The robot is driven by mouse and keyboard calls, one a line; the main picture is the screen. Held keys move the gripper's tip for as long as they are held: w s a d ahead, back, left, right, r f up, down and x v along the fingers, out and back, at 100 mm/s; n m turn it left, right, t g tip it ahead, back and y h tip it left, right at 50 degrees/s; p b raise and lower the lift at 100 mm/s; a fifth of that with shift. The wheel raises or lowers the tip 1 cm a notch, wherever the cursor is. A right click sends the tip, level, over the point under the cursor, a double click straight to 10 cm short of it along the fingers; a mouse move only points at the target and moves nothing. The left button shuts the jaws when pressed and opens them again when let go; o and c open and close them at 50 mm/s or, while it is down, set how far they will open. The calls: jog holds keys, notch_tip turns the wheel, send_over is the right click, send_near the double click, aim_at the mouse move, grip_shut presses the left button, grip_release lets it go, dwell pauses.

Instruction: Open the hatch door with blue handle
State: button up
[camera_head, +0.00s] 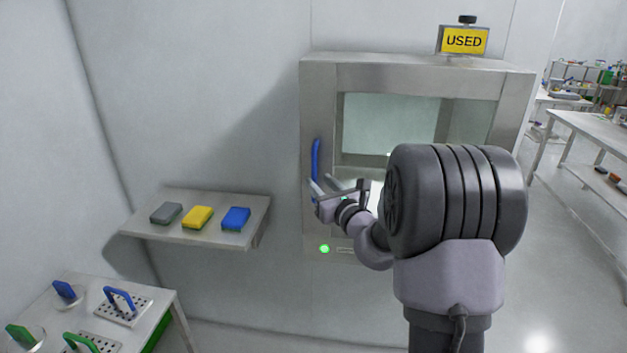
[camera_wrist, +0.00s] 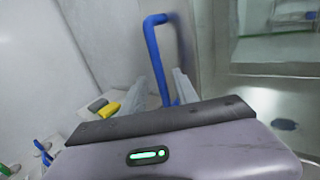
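The hatch door (camera_head: 339,183) is a grey metal-framed door with a glass window, on a metal cabinet against the wall. It appears shut. Its blue handle (camera_head: 316,158) is an upright bar on the left side of the door. My gripper (camera_head: 321,186) is at the lower part of the handle. In the wrist view the blue handle (camera_wrist: 155,52) runs down between the two fingers of my gripper (camera_wrist: 162,90). The fingers are apart, with gaps seen beside the bar. The handle's lower end is hidden behind my gripper body.
A wall shelf (camera_head: 185,234) at left holds grey, yellow and blue sponges. Below it, a table (camera_head: 160,312) holds blue- and green-handled tools. A yellow USED sign (camera_head: 464,41) stands on the cabinet. Benches (camera_head: 590,125) stand at far right, with clear floor before them.

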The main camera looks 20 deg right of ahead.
aim_at(316, 178)
jog(key=shift+w, duration=2)
grip_shut()
